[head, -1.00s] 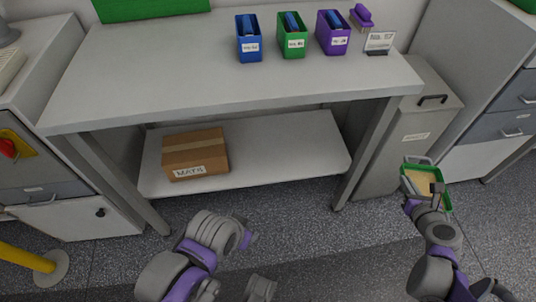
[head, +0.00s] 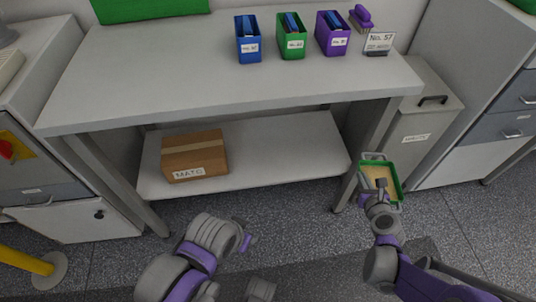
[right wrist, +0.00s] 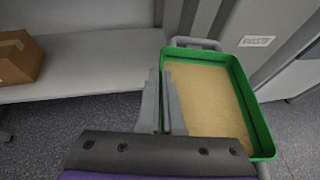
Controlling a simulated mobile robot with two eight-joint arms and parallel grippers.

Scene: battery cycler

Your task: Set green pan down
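The green pan (head: 394,176) is a shallow rectangular tray with a beige filling and grey handles. It hangs in the air near the right front leg of the bench. My right gripper (head: 381,186) is at the pan in the head view. In the right wrist view, the fingers (right wrist: 166,102) are close together at the left edge of the pan (right wrist: 241,90); they hide the exact grip, but the pan moves with them. My left gripper (head: 247,240) is low in the head view, away from the pan; its finger gap is unclear.
The bench top (head: 180,80) has wide free room at front and left. Blue (head: 248,40), green (head: 291,38) and purple (head: 332,34) bins, a brush (head: 361,17) and a sign (head: 379,42) stand at its back. The lower shelf (head: 285,155) holds a cardboard box (head: 195,155).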

